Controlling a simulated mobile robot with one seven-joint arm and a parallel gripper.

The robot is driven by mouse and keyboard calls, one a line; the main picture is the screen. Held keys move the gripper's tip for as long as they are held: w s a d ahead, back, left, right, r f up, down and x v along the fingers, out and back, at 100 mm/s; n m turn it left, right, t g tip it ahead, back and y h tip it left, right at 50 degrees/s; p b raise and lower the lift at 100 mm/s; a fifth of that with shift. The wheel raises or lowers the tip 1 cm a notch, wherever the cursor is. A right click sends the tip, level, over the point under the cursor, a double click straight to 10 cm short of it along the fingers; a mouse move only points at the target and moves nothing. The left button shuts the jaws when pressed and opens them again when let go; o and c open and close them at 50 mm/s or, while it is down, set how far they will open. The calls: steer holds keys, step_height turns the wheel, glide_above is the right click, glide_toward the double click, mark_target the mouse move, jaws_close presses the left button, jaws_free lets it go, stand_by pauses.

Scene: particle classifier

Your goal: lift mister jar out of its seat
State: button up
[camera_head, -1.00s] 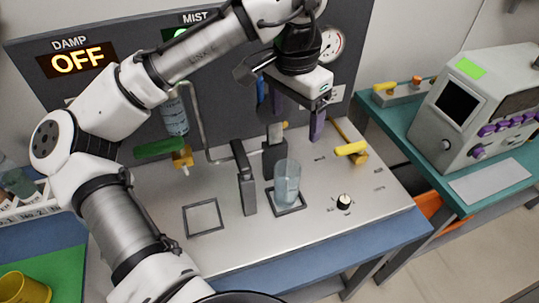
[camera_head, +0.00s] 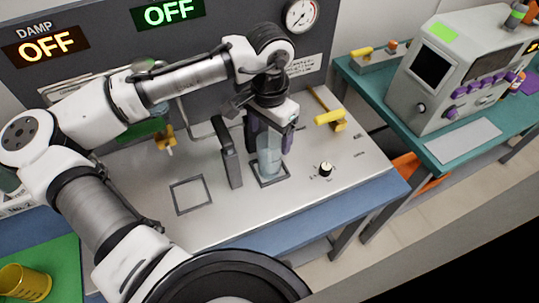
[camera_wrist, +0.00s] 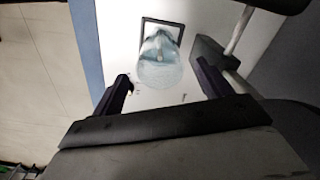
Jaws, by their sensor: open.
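The mister jar (camera_head: 269,157) is a pale blue, see-through jar standing upright inside a dark square frame, its seat (camera_head: 273,183), on the metal deck. My gripper (camera_head: 271,138) is open above and around the jar's upper part, with one purple finger on each side in the head view. In the wrist view the jar (camera_wrist: 160,62) lies ahead, between the lines of the two open fingers (camera_wrist: 163,76), inside the dark frame. I cannot tell whether a finger touches it. My gripper hides the jar's top in the head view.
A dark upright post (camera_head: 230,161) stands close left of the jar. An empty square frame (camera_head: 189,196) lies further left. A knob (camera_head: 326,169) and a yellow-handled valve (camera_head: 331,117) are to the right. The panel's DAMP sign (camera_head: 46,47) and MIST sign (camera_head: 168,13) read OFF.

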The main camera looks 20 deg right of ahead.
steer(key=shift+f, duration=0.85)
steer(key=shift+c, duration=0.4)
steer(key=c, duration=1.4)
